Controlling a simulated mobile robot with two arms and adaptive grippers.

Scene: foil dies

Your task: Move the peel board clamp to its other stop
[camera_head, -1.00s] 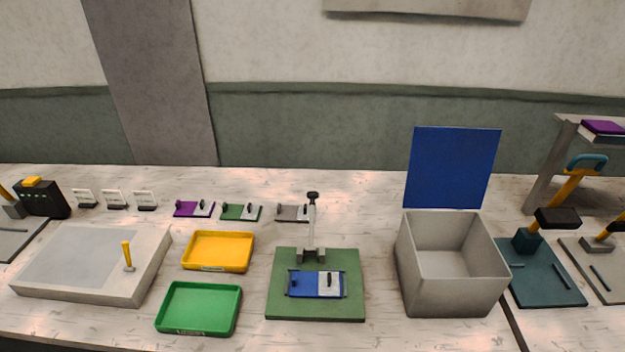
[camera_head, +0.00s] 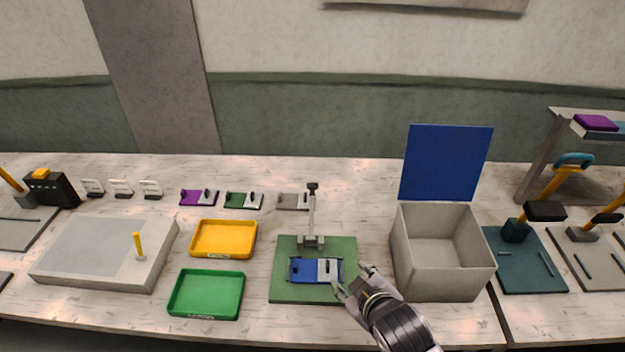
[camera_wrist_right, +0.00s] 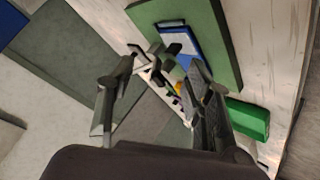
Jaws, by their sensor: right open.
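The peel board (camera_head: 285,292) is a green plate near the front middle of the table. Its clamp (camera_head: 312,215) has a pale lever with a black knob and stands upright at the board's back edge. A blue and silver die (camera_head: 302,270) lies on the board in front of the clamp. My right gripper (camera_head: 352,279) is open and empty at the board's front right, beside the die and apart from the clamp. The right wrist view shows its open fingers (camera_wrist_right: 168,64), the green board (camera_wrist_right: 216,38) and the blue die (camera_wrist_right: 173,28). My left gripper is not in view.
A grey box (camera_head: 447,283) with its blue lid raised stands right of the board. A yellow tray (camera_head: 223,238) and a green tray (camera_head: 206,292) lie to the left. Several small dies, including a purple one (camera_head: 192,198), lie behind.

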